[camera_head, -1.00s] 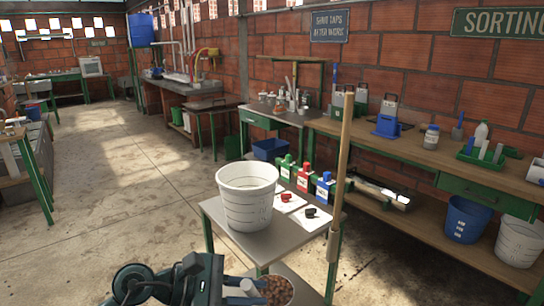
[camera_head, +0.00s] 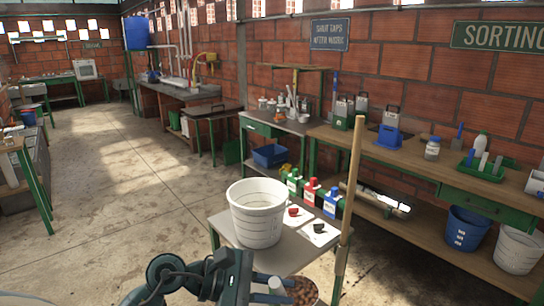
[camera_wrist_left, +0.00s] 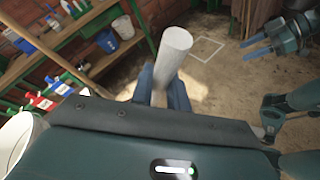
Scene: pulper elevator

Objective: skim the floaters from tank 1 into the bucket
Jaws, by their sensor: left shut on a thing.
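My left gripper (camera_head: 264,284) is low in the head view, shut on the pale handle (camera_head: 277,286) of a skimmer. The handle also stands between its blue fingers in the left wrist view (camera_wrist_left: 172,55). Brown floaters (camera_head: 302,291) lie in the skimmer's round bowl, cut off by the frame's bottom edge. The white bucket (camera_head: 257,222) stands upright on a small grey table, beyond the gripper; its edge shows at left in the wrist view (camera_wrist_left: 18,140). My right gripper (camera_wrist_left: 246,50) shows only in the wrist view, fingers apart and empty. No tank labelled 1 can be made out.
The small table (camera_head: 285,262) also carries two white cards with a red and a dark item. A wooden pole (camera_head: 350,190) rises at its right edge. Red, green and blue labelled bottles (camera_head: 310,190) stand behind. A long workbench (camera_head: 400,150) lines the right wall. Floor at left is clear.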

